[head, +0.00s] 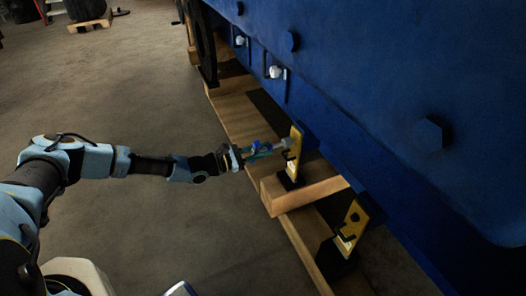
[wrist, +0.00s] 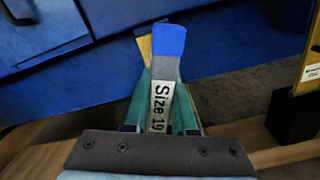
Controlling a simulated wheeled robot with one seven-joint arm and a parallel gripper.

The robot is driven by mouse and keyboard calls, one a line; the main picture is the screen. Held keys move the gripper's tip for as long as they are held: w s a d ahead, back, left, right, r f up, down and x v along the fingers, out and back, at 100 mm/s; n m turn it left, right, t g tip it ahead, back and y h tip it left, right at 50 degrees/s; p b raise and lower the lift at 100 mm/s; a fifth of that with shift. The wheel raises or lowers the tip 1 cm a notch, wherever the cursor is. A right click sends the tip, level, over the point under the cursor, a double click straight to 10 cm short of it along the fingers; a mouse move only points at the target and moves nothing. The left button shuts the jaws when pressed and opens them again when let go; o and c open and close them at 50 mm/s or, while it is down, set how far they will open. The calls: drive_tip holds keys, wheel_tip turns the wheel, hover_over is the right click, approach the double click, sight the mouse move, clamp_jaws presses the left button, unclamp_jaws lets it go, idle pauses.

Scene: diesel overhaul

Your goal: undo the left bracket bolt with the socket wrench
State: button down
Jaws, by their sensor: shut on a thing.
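My gripper (head: 258,151) is shut on the socket wrench, which is seen in the wrist view (wrist: 160,90) between the teal fingers. The wrench has a grey body, a blue end and a "Size 19" label. In the head view the wrench's grey tip (head: 284,143) reaches the left yellow bracket (head: 295,148), near its upper part. The bolt is hidden there, and I cannot tell whether the socket is seated on it. In the wrist view a bit of yellow bracket (wrist: 144,48) shows behind the blue end.
A second yellow bracket (head: 354,220) stands nearer, to the right. The large blue engine block (head: 370,80) fills the right side. Wooden beams (head: 300,192) lie beneath the brackets. The concrete floor (head: 120,90) on the left is open. A pallet (head: 90,24) stands far back.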

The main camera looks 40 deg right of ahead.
drive_tip(key=n, duration=0.3)
drive_tip(key=shift+s+f, duration=0.15)
drive_tip(key=shift+s, duration=0.1)
drive_tip(key=n+b, duration=0.1)
drive_tip(key=n, duration=0.3)
drive_tip(key=shift+n, duration=0.3)
drive_tip(key=shift+w+a, duration=0.1)
drive_tip(key=shift+a, duration=0.05)
